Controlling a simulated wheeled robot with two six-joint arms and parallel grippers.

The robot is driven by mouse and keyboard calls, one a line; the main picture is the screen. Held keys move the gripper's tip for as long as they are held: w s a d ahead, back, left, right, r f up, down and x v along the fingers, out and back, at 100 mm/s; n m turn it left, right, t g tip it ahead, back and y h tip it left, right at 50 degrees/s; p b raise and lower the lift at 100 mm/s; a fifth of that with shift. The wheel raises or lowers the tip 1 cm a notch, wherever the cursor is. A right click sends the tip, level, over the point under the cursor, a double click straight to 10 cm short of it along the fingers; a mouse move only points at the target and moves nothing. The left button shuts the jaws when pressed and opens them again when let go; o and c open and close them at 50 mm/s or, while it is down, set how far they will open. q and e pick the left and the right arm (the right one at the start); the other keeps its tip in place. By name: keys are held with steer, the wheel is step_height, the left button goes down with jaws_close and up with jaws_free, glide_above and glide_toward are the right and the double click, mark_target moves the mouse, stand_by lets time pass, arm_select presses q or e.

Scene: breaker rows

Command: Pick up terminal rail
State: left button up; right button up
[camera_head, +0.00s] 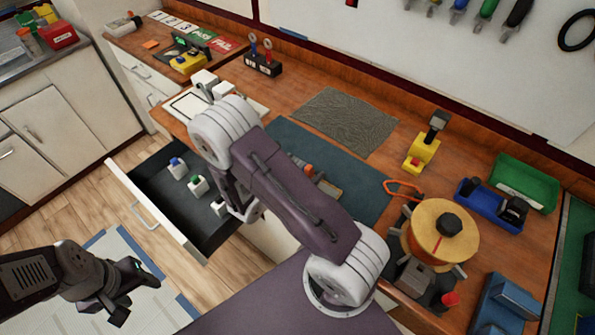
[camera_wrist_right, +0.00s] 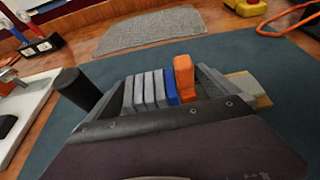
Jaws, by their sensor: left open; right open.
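The terminal rail (camera_wrist_right: 158,90) lies on the dark teal mat, with a row of grey blocks, a blue block and a taller orange block. In the head view only its orange block (camera_head: 308,169) and its right end show beside my right arm; the rest is hidden. My right gripper (camera_wrist_right: 160,84) is open, its grey fingers to the left and right of the row in the wrist view. I cannot tell whether they touch it. In the head view my right arm hides its fingertips. My left gripper (camera_head: 128,287) is open and empty above the floor at lower left.
The teal mat (camera_head: 355,195) covers the table middle. An open drawer (camera_head: 147,215) holds small blocks with coloured tops. A wire spool (camera_head: 440,232), a yellow tool (camera_head: 422,155), blue and green trays (camera_head: 525,183) stand right. A grey textured mat (camera_head: 347,120) lies behind.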

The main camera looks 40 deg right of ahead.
steer(key=shift+x, duration=1)
steer(key=shift+a, duration=0.15)
steer(key=c, duration=2.1)
steer(key=shift+o, duration=0.2)
steer(key=shift+r, duration=0.1)
steer(key=shift+r, duration=0.6)
step_height(320, 180, up, 3)
steer(key=shift+r, duration=0.1)
steer(key=s, duration=0.1)
steer(key=s+r, duration=0.1)
steer(key=s, duration=0.1)
steer(key=s+r, duration=0.1)
steer(key=s, duration=0.1)
steer(key=shift+a+r, duration=0.2)
steer(key=s+r+p, duration=0.4)
steer(key=s+p, duration=0.2)
steer(key=p, duration=0.9)
steer(key=shift+s+a, duration=0.35)
